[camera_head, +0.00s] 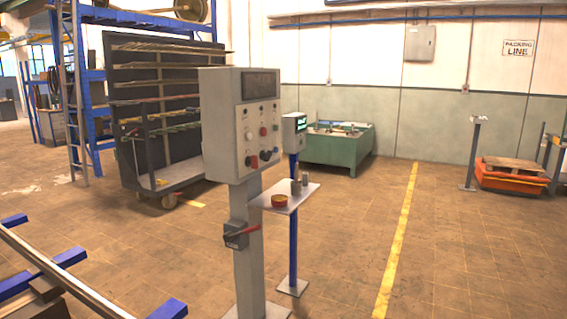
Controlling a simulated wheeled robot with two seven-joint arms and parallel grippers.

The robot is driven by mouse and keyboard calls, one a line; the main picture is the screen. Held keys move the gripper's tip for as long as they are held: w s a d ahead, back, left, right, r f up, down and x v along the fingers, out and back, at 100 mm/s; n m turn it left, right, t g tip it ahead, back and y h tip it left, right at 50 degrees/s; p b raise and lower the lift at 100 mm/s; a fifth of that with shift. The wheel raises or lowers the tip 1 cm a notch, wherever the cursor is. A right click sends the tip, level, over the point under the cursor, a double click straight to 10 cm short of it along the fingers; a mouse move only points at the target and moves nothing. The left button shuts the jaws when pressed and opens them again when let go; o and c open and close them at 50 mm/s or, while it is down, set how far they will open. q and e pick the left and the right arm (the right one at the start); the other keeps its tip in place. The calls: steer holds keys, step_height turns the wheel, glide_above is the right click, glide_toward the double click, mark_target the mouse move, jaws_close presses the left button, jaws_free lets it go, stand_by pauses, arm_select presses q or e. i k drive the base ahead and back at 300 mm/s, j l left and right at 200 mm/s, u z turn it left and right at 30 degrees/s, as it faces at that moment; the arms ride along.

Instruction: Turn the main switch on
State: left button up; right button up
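A grey control cabinet (222,130) stands on a grey post (247,270) near the middle of the view. Its front has a dark display and several knobs and buttons in red, white and black. I cannot tell from the picture which of these is called the main switch. Neither of my grippers shows in the view.
A small shelf (306,192) on the post's right holds an orange-brown round object (279,200) and grey cylinders. Behind stands a blue post (293,240) with a small screen box (294,133). Rails with blue parts (70,257) lie at lower left.

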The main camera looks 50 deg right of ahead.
mark_target(253, 161)
steer(key=z, duration=1.55)
steer(key=i+l+u, duration=0.1)
steer(key=i+l, duration=0.15)
steer(key=l, duration=0.15)
steer(key=i+l, duration=0.25)
steer(key=i+l+u, duration=0.15)
steer(key=l, duration=0.35)
steer(key=i+l+u, duration=0.1)
steer(key=i+l, duration=0.15)
steer(key=l, duration=0.2)
steer(key=i+l+u, duration=0.1)
steer(key=l, duration=0.35)
steer(key=i+l, duration=0.3)
steer(key=l, duration=0.15)
steer(key=i+l+u, duration=0.15)
steer(key=l, duration=0.3)
steer(key=i+l+u, duration=0.1)
steer(key=l, duration=0.35)
steer(key=i, duration=0.05)
